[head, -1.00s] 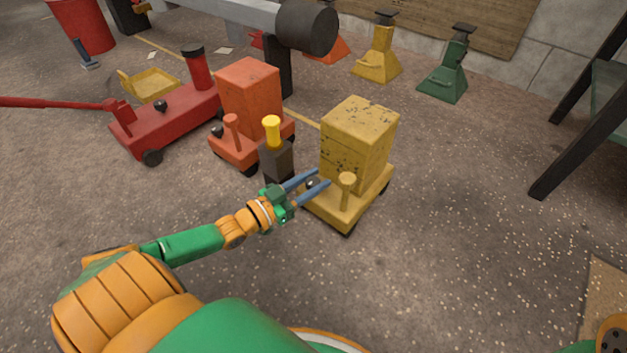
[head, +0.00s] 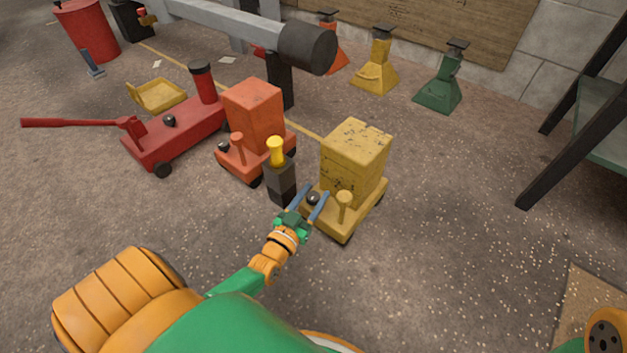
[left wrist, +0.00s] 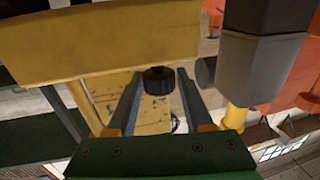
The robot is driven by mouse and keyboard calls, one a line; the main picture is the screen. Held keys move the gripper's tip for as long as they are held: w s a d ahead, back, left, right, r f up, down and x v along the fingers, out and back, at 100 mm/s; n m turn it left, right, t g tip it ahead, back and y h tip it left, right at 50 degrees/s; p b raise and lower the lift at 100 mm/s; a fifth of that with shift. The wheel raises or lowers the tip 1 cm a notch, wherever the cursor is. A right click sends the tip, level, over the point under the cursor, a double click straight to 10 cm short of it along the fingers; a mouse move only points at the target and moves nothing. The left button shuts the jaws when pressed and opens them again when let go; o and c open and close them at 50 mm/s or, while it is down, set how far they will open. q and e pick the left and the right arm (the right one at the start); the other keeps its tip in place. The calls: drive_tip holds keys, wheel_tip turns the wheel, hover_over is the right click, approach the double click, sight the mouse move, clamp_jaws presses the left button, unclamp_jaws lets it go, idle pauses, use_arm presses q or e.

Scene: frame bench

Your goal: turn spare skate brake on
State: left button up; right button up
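The yellow skate (head: 338,222) stands on the floor with a scuffed yellow box (head: 353,165) and a short yellow post (head: 344,200) on it. A black knob (head: 313,198) is at its near left corner. My left gripper (head: 315,193) is open, with its two blue-grey fingers on either side of this knob. In the left wrist view the knob (left wrist: 157,80) shows between the apart fingers; I cannot tell whether they touch it. I cannot tell from markings which skate is the spare. My right gripper is out of view.
A dark post with a yellow top (head: 281,180) stands close left of my gripper. An orange skate (head: 240,160) with a box and a red wheeled unit (head: 165,135) are further left. Jack stands (head: 439,80) line the back. Floor right of the yellow skate is clear.

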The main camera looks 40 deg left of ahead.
use_arm(q)
drive_tip(key=shift+o, duration=0.9)
